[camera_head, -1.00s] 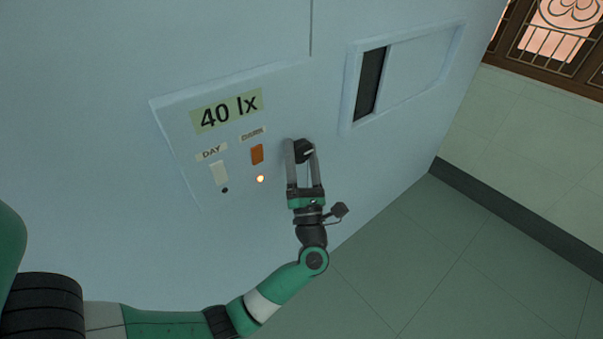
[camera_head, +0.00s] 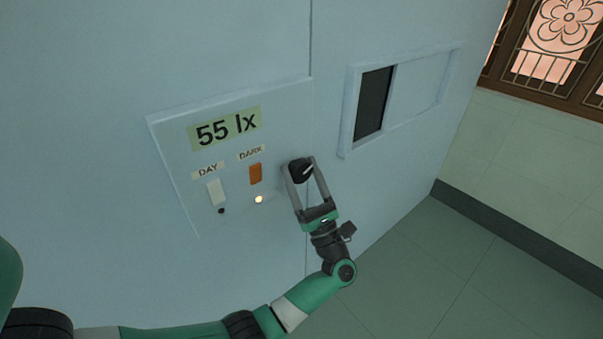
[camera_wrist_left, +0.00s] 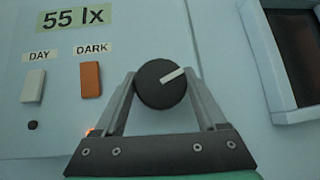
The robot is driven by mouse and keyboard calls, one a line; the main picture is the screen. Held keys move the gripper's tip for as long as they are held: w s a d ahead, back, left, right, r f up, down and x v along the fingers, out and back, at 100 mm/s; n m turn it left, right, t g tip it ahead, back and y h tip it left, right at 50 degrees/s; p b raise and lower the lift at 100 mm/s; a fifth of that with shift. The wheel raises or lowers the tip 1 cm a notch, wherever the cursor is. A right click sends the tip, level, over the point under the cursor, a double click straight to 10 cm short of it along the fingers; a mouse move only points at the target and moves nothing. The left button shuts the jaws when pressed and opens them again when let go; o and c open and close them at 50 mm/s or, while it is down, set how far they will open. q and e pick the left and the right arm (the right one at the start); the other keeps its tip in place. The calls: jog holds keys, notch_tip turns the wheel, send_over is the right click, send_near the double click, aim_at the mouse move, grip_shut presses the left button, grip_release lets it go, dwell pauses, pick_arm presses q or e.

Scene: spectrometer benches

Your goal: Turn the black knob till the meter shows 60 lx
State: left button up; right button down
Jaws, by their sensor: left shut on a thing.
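The black knob (camera_head: 301,170) sits on the pale blue panel, right of the switches. Its white pointer line aims up and to the right in the left wrist view (camera_wrist_left: 161,84). The meter (camera_head: 226,128) above the switches reads 55 lx, and it reads the same in the left wrist view (camera_wrist_left: 71,19). My left gripper (camera_head: 303,172) is shut on the knob, with one finger on each side of it. My right gripper is not in view.
A white DAY switch (camera_head: 216,192) and an orange DARK switch (camera_head: 255,174) are left of the knob. The small lamp (camera_head: 258,199) under DARK is lit; the one under DAY (camera_head: 221,211) is dark. A framed window with a half-open slide (camera_head: 420,84) is at right.

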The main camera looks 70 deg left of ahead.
pick_arm(q)
jog(key=shift+f+t, duration=0.1)
jog(key=shift+t, duration=0.2)
jog(key=o, duration=1.3)
jog(key=v, duration=1.1)
jog(key=shift+w+d+f, duration=0.15)
jog(key=shift+d, duration=0.1)
